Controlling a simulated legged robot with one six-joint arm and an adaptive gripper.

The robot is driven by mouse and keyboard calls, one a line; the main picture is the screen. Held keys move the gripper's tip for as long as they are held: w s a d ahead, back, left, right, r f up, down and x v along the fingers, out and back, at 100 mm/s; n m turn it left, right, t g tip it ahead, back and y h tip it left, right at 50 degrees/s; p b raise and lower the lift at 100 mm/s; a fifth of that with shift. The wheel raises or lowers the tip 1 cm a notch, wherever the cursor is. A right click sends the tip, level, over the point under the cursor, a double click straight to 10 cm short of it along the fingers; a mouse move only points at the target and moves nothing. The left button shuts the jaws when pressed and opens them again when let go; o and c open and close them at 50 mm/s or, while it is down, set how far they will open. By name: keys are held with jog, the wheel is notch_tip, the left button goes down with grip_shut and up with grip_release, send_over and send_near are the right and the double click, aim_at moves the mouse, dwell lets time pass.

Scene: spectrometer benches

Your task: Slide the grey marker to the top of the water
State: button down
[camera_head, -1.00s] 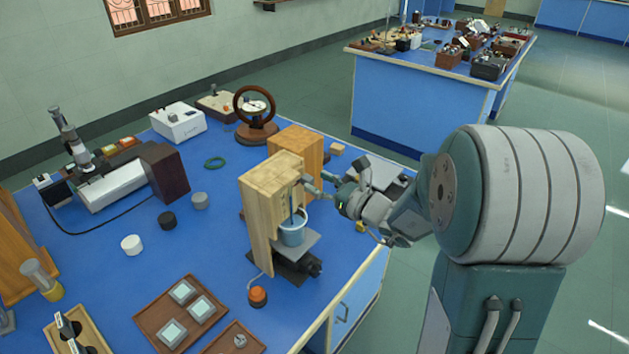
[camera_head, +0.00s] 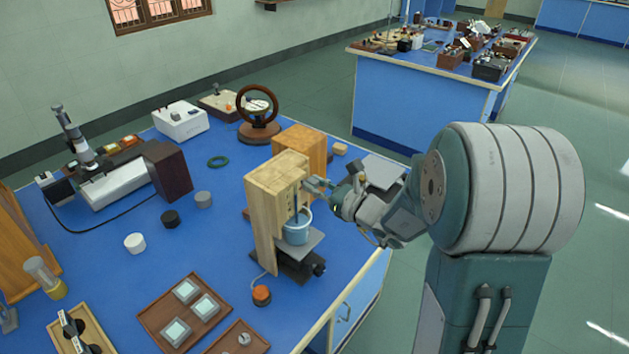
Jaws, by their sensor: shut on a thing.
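A pale wooden stand (camera_head: 264,225) stands upright near the right edge of the blue bench. A light blue container (camera_head: 297,232) sits on a grey plate (camera_head: 312,242) at its front, with a thin dark rod standing in it. The water surface inside is too small to make out. My gripper (camera_head: 314,185) is at the stand's front face, above the container, coming from the right. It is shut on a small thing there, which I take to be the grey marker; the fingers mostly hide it.
A dark base (camera_head: 300,268) carries the plate. An orange-topped knob (camera_head: 261,295) lies in front of the stand. A wooden block (camera_head: 305,146) stands close behind it. A brown tray (camera_head: 160,318) with square pieces is at front left. Open floor lies to the right.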

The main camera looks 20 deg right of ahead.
jog(key=shift+f, duration=0.75)
jog(key=c, duration=0.5)
grip_release()
jog(key=shift+d, duration=0.1)
jog(key=shift+s, duration=0.1)
jog(key=v, duration=1.2)
